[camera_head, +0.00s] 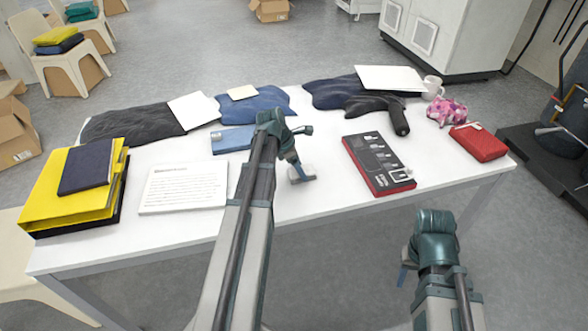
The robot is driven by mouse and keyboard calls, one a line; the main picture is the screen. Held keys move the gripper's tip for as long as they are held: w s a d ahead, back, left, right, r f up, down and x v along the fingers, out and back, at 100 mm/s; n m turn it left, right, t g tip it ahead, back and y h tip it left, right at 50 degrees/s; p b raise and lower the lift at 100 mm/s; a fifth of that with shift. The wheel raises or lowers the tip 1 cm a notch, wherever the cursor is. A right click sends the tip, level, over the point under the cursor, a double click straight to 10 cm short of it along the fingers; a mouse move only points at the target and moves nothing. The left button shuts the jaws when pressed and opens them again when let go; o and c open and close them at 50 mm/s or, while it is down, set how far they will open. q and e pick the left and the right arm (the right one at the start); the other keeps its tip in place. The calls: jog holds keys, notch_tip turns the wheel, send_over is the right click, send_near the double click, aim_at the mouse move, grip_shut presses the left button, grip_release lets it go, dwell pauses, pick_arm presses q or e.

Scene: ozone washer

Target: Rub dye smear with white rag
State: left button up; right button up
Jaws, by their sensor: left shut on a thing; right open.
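My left gripper (300,172) reaches over the middle of the white table and points down close to its top. It is shut on a small pale thing that looks like the white rag (303,175); the fingers hide much of it. I cannot make out a dye smear; the arm covers part of the table. My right gripper (404,274) hangs in front of the table's front edge, low and to the right, open and apart from everything.
Yellow and dark binders (75,190) and a printed sheet (183,187) lie left. A red-and-black device (378,165) and red pouch (479,142) lie right. Dark and blue garments with white sheets (390,78) line the back, near a mug (432,87). The front middle is clear.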

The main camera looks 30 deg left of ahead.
pick_arm(q)
jog(key=shift+w+d, duration=0.6)
jog(key=shift+w, duration=0.05)
jog(key=shift+f, duration=0.15)
jog(key=shift+s, duration=0.15)
jog(key=shift+s+a, duration=0.1)
jog(key=shift+s+a, duration=1.35)
jog(key=shift+a, duration=0.05)
jog(key=shift+s+a+r, duration=0.2)
jog(key=shift+s+a, duration=1.15)
jog(key=shift+a, duration=0.05)
